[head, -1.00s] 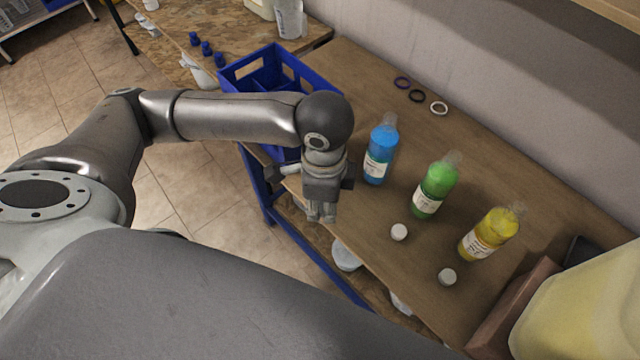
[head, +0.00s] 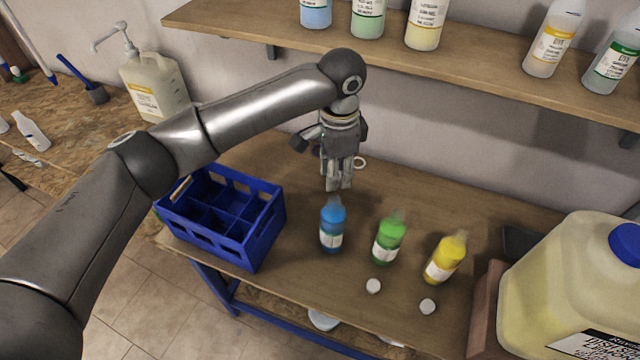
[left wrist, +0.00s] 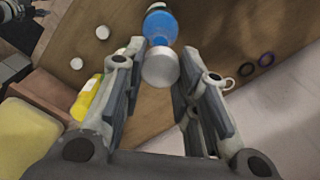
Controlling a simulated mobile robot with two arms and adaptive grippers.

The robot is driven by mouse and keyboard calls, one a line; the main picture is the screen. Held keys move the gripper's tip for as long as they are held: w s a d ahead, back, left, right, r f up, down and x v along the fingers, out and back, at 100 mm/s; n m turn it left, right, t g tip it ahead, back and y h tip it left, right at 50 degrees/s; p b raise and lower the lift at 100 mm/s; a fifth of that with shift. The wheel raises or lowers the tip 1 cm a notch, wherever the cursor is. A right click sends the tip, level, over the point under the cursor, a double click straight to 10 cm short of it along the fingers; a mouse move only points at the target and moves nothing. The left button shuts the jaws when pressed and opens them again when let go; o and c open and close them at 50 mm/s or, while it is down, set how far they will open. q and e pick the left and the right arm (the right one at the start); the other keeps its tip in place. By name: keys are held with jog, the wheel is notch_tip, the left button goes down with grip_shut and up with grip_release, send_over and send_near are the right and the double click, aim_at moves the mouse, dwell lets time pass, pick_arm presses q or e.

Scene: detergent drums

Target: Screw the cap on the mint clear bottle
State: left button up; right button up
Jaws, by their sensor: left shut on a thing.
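A clear bottle of green liquid (head: 389,240) with a white label stands upright and uncapped on the table, between a blue bottle (head: 333,230) and a yellow bottle (head: 445,260). I take the green one as the mint bottle; its label is too small to read. My left gripper (head: 340,186) is above the table, behind and over the blue bottle. In the left wrist view its fingers (left wrist: 160,85) are shut on a pale grey-white cap (left wrist: 160,67), with the blue bottle (left wrist: 160,25) beyond. The cap is hard to make out in the head view.
Two white caps (head: 373,286) (head: 427,306) lie in front of the bottles. A blue divided crate (head: 262,235) stands left. A large yellowish jug (head: 560,275) stands right. A shelf (head: 470,70) with bottles overhangs the back. Several rings (left wrist: 267,58) lie near the wall.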

pick_arm(q)
jog(key=shift+d+f+b, duration=0.2)
jog(key=shift+f+b, duration=0.65)
jog(key=shift+b, duration=0.35)
jog(key=shift+a+f+b, duration=0.1)
jog(key=shift+f+b, duration=0.85)
jog(key=shift+b, duration=0.3)
jog(key=shift+f+p, duration=0.35)
jog(key=shift+f, duration=0.2)
jog(key=shift+f+p, duration=0.25)
jog(key=shift+p, duration=0.1)
jog(key=shift+r+p, duration=0.1)
jog(key=shift+p, duration=0.55)
jog(key=shift+f, duration=0.55)
jog(key=shift+f+p, duration=0.4)
jog(key=shift+p, duration=0.05)
